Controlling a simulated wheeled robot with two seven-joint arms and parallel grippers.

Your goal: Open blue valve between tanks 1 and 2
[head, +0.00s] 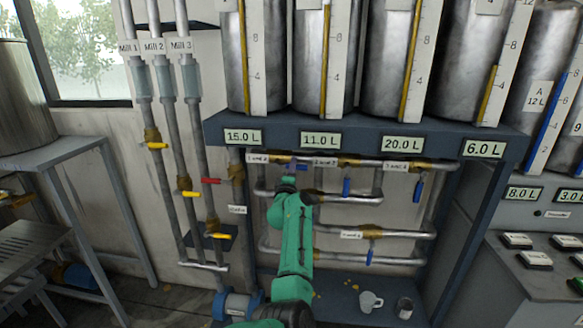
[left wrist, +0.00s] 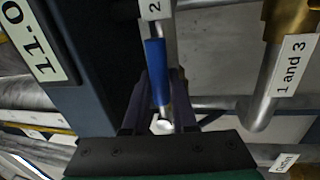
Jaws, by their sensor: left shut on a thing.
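A blue valve handle (left wrist: 158,70) stands between the two dark fingers of my left gripper (left wrist: 163,98) in the left wrist view. The gripper is shut on it. In the head view my left gripper (head: 290,175) is at the upper pipe row under the tank shelf, and its fingers and wrist mostly hide this handle. A label whose visible part reads "2" (left wrist: 154,9) is at the handle's far end. My right gripper is in neither view.
Other blue handles hang at the right (head: 346,187) and lower down (head: 369,256). A pipe labelled "1 and 3" (left wrist: 291,65) is close by. The shelf beam (head: 270,133) carries level displays above. A mug (head: 370,301) and a metal cup (head: 404,307) stand below.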

